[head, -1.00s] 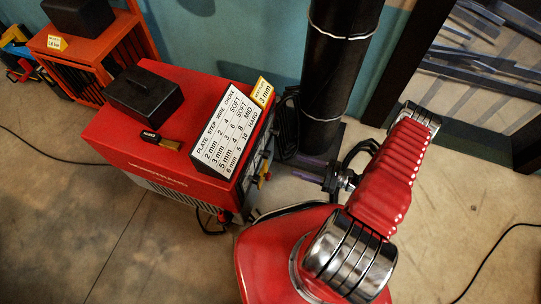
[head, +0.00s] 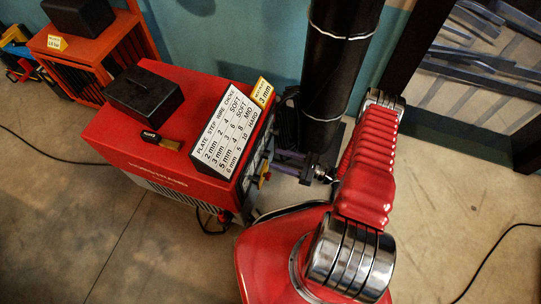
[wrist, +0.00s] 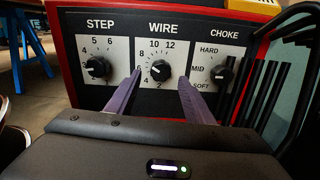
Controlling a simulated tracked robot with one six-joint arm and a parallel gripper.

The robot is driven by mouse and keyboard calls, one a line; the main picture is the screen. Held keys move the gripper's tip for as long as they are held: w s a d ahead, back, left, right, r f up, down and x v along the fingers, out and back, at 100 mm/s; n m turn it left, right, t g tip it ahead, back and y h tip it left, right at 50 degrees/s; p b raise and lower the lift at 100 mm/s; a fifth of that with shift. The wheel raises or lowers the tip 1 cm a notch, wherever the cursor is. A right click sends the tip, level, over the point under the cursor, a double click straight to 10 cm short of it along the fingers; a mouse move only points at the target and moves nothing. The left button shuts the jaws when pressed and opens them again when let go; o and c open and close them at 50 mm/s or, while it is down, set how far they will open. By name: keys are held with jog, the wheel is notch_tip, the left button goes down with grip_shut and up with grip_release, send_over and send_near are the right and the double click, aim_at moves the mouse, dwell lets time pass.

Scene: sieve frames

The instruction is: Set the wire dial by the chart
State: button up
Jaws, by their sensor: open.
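The wire dial (wrist: 160,70) is a black knob on a white scale in the middle of the front panel. I cannot read its pointer for certain. My gripper (wrist: 160,79) has purple fingers, open, one on each side of the knob's lower part; contact is not clear. In the head view my gripper (head: 282,160) is at the red machine's right side. The chart (head: 227,130) stands on the machine, with columns for plate, step, wire and choke. Its 3 mm row appears to read 3, 6, SOFT. A yellow card (head: 262,91) beside it reads 3 mm.
The step dial (wrist: 97,67) is left of the wire dial and the choke dial (wrist: 221,74) right. The red machine (head: 190,100) carries a black box (head: 144,97). Cables lie on the floor.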

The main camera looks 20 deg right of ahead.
aim_at(269, 156)
jog(key=shift+x, duration=2.35)
jog(key=shift+c, duration=0.2)
